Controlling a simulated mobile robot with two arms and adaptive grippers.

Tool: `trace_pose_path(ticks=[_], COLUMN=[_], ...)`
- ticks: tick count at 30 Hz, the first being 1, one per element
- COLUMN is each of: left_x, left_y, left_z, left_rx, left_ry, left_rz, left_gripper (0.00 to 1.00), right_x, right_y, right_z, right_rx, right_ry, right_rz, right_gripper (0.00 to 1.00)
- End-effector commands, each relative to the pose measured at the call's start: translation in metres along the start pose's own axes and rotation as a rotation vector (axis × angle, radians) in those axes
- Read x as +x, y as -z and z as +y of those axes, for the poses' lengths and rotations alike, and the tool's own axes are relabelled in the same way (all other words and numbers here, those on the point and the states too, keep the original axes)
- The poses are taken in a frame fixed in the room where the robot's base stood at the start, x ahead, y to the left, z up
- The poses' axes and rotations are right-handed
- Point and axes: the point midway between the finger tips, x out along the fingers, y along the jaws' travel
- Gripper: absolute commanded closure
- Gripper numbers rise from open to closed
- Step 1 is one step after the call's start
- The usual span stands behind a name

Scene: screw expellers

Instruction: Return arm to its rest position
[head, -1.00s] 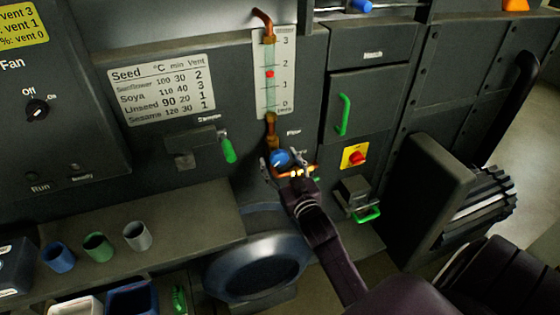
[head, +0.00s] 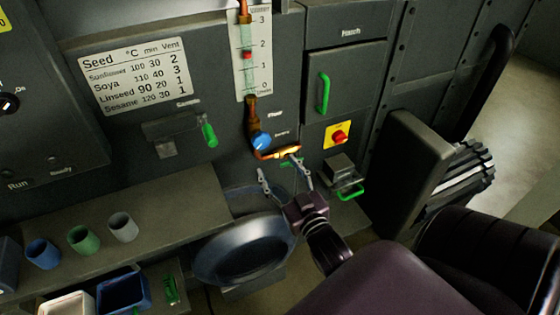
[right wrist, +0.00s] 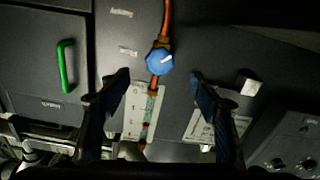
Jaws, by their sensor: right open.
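My right gripper (head: 284,178) is open and empty in the head view, in front of the dark machine panel and above the round dark bowl (head: 243,250). A blue valve knob (head: 261,141) on the copper pipe sits above and a little left of its fingertips, apart from them. In the right wrist view the same blue knob (right wrist: 159,61) shows between and beyond the two spread fingers (right wrist: 158,80). My right arm (head: 385,277) reaches in from the lower right. My left gripper is not in view.
A grey shelf (head: 180,205) holds blue, green and white cups at left. A green door handle (head: 323,92), a red switch (head: 340,137) and a small box with a green handle (head: 343,176) are on the right panel. A black padded block (head: 410,165) stands further right.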

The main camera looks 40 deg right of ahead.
Motion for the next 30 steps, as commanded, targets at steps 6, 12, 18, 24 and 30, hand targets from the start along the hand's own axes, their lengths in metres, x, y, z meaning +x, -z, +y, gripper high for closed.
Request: trace_pose_path(ticks=[6, 12, 18, 24, 30], left_x=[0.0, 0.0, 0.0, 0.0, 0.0], left_y=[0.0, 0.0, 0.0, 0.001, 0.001], left_z=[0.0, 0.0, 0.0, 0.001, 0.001], left_rx=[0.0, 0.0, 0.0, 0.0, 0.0], left_ry=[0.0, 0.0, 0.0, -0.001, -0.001], left_rz=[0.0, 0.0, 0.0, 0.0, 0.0], left_gripper=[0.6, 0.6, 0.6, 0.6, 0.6], right_x=[-0.005, -0.005, -0.005, -0.004, -0.02], right_y=[0.0, 0.0, 0.0, -0.03, -0.152], right_z=[0.0, 0.0, 0.0, -0.011, -0.058], right_rx=[0.0, 0.0, 0.0, 0.007, 0.023], right_ry=[0.0, 0.0, 0.0, 0.02, 0.104], right_rz=[0.0, 0.0, 0.0, -0.056, -0.288], right_gripper=[0.42, 0.42, 0.42, 0.42, 0.42])
